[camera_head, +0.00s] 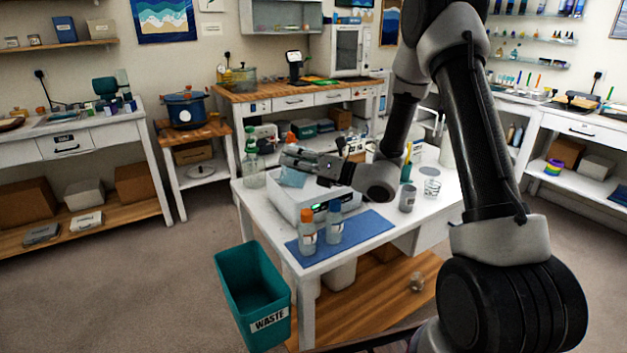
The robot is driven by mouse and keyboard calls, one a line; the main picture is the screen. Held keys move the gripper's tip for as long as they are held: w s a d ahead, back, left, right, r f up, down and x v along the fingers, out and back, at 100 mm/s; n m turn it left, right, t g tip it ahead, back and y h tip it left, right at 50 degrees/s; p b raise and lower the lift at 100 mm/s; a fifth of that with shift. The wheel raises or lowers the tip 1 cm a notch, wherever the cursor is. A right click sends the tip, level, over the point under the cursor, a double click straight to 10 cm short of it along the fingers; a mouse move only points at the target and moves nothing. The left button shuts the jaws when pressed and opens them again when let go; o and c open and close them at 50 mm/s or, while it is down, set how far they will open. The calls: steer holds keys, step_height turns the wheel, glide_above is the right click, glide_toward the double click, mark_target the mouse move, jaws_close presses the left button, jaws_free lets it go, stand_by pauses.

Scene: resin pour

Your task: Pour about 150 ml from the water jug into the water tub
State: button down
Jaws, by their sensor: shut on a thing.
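My gripper (308,161) is over the left part of the white table, pointing left, with its fingers closed. The gripper appears shut on this container. I cannot tell for sure whether it is the water jug or the water tub, or whether it touches the device. No stream of water is visible. The gripper and wrist hide part of the table behind them.
A green-topped bottle (251,160) stands left of the gripper. A grey cup (407,198) and a clear cup (432,188) stand right. A teal waste bin (250,285) is on the floor.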

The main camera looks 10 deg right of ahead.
stand_by(0.7)
steer(key=shift+s+a+f+n, duration=0.35)
steer(key=shift+f+n, duration=0.1)
steer(key=shift+n, duration=0.15)
steer(key=s+a+n, duration=0.1)
steer(key=n, duration=0.1)
steer(key=s+a+f+n+g, duration=0.1)
steer(key=n, duration=0.2)
steer(key=s+a+n+b, duration=0.1)
steer(key=s+n, duration=0.1)
steer(key=shift+a+f+n+h, duration=0.25)
steer(key=shift+a+n+h, duration=0.05)
steer(key=shift+h, duration=0.1)
stand_by(0.5)
